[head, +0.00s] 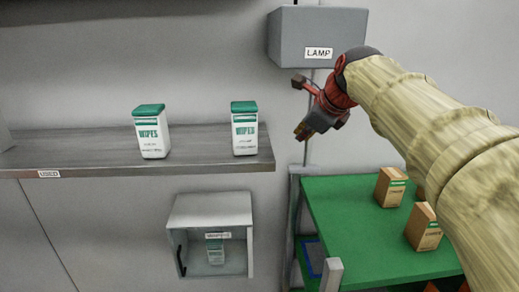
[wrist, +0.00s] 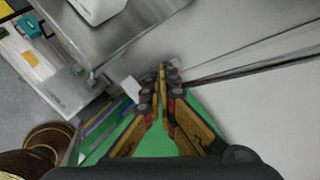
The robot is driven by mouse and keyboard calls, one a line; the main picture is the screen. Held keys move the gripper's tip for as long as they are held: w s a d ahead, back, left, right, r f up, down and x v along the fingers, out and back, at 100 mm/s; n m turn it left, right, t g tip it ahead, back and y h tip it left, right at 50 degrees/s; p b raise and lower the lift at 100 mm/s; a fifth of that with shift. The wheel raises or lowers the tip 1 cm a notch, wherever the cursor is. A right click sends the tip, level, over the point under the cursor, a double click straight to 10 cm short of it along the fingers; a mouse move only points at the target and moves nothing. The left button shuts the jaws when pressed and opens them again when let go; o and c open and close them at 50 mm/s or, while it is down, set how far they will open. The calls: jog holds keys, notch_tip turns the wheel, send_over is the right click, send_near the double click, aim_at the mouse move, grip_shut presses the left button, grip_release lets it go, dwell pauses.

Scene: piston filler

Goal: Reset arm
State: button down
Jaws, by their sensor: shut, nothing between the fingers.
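My gripper (head: 303,131) is raised in front of the wall, at the end of my arm, just below the grey box labelled LAMP (head: 314,38). It points down and to the left and is empty. In the wrist view the two fingers of my gripper (wrist: 163,68) come together at the tips. Below it, in the wrist view, part of the green table top (wrist: 155,145) shows.
Two wipes containers, one left (head: 152,131) and one right (head: 244,128), stand on the grey shelf (head: 80,150) labelled USED. A wall box (head: 212,202) holds another container. Brown cartons (head: 390,187) stand on the green table (head: 345,225) at the right.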

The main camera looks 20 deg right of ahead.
jog(key=s+a+f+n+g+b, duration=0.1)
jog(key=s+a+f+n+b, duration=0.4)
jog(key=f, duration=1.4)
jog(key=s+a+f+n+g+b, duration=0.1)
jog(key=s+a+f+n+b, duration=0.4)
jog(key=s+f+n+b, duration=0.8)
jog(key=s+a+f+n+g+b, duration=0.1)
jog(key=s+a+f+n+b, duration=0.3)
jog(key=f, duration=2.1)
jog(key=s+n+b, duration=0.5)
jog(key=b, duration=0.4)
jog(key=shift+a+n+g+y, duration=0.3)
jog(key=shift+a+n, duration=0.1)
